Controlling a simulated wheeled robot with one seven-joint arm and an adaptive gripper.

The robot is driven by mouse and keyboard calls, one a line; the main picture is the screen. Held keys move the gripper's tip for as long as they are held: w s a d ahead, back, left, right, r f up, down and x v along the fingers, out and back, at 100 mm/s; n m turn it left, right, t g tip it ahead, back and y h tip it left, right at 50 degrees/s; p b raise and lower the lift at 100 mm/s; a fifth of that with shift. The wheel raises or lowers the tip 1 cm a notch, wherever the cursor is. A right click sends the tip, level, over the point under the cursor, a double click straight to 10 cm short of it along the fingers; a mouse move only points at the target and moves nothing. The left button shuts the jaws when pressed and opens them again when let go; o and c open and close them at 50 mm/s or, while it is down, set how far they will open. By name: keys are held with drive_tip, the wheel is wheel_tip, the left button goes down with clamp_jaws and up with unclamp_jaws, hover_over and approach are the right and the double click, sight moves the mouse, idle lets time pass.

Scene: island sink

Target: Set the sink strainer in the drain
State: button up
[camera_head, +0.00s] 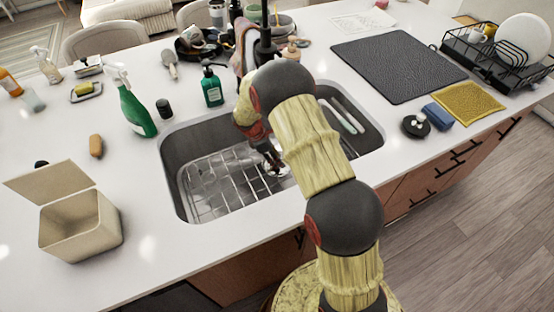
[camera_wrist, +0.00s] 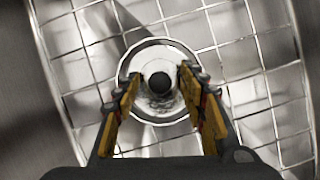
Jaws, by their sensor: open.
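The sink strainer, a round metal piece with a dark central knob (camera_wrist: 159,83), shows in the wrist view inside the bright ring of the drain (camera_wrist: 158,43). From above it looks roughly centred in the ring; whether it sits fully flush I cannot tell. My gripper (camera_wrist: 160,88) is open, with its two yellow-and-dark fingers on either side of the strainer and a gap between each finger and the knob. In the head view my gripper (camera_head: 272,158) reaches down into the sink (camera_head: 180,165), and the strainer (camera_head: 278,170) shows only partly beside it.
A wire grid (camera_head: 215,185) covers the sink floor around the drain. A faucet (camera_head: 265,45) stands behind the sink. A green spray bottle (camera_head: 137,112), a soap dispenser (camera_head: 211,85) and an open beige box (camera_head: 80,225) stand left. A black mat (camera_head: 397,65) lies right.

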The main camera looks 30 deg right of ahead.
drive_tip(key=v, duration=1.1)
